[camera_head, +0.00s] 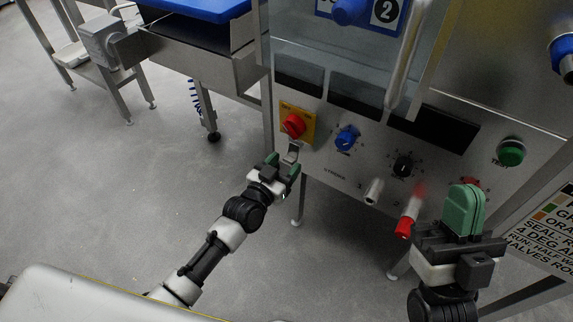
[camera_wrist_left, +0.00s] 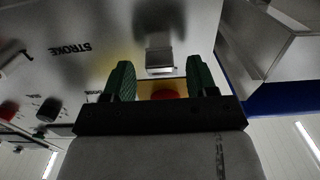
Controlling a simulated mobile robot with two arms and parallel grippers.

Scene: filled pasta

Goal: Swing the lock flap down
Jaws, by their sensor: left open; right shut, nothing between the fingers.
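The lock flap (camera_head: 292,152) is a small grey metal tab just below the red rotary switch (camera_head: 293,125) on its yellow plate (camera_head: 307,118). In the left wrist view the flap (camera_wrist_left: 159,60) shows in line with the gap between the fingers, with the red switch (camera_wrist_left: 163,95) partly hidden by my gripper. My left gripper (camera_head: 284,167) is open, its green fingers at the flap's lower end. I cannot tell whether they touch it. My right gripper (camera_head: 464,208) is shut and empty, in front of the panel's lower right.
The panel carries a blue knob (camera_head: 346,138), a black knob (camera_head: 403,166), a green button (camera_head: 511,152) and a red-tipped lever (camera_head: 404,227) near my right gripper. A steel conveyor frame (camera_head: 215,72) stands to the left. Open floor (camera_head: 110,190) lies below it.

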